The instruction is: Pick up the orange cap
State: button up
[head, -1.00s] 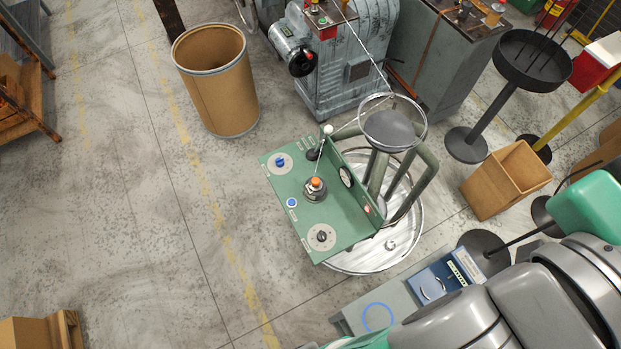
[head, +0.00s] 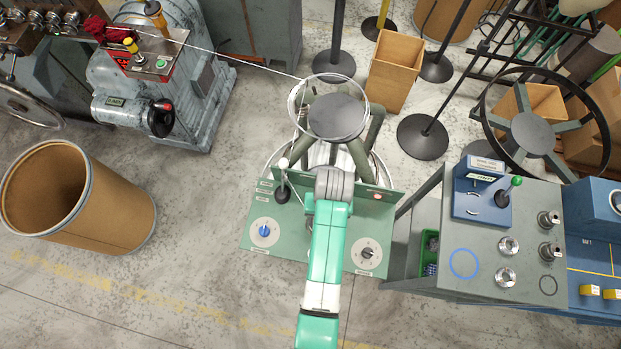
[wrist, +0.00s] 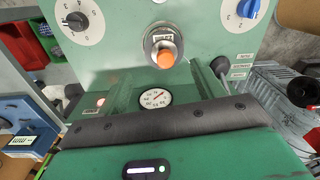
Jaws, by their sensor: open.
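The orange cap (wrist: 166,57) sits on a round metal fitting on the green panel (wrist: 112,57), in the upper middle of the wrist view. In the head view, my arm covers the cap above the green panel (head: 262,215). My gripper (wrist: 160,78) is open, with its two fingers spread at left and right in the wrist view. The cap shows between and beyond the fingertips, with nothing held. I cannot tell the exact distance from the fingertips to the cap.
A blue-pointer dial (head: 264,232) and a black-pointer dial (head: 367,252) flank the arm. A lever with a white ball (head: 283,164) stands left of it. A pressure gauge (wrist: 155,98) is near the fingers. A grey bench (head: 430,290) stands at right.

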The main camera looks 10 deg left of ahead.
notch_tip(320, 180, down, 2)
jog(key=f, duration=0.3)
jog(key=a+f, duration=0.1)
jog(key=f, duration=0.1)
jog(key=shift+w, duration=0.3)
jog(key=c, duration=1.2)
jog(key=shift+o, duration=0.2)
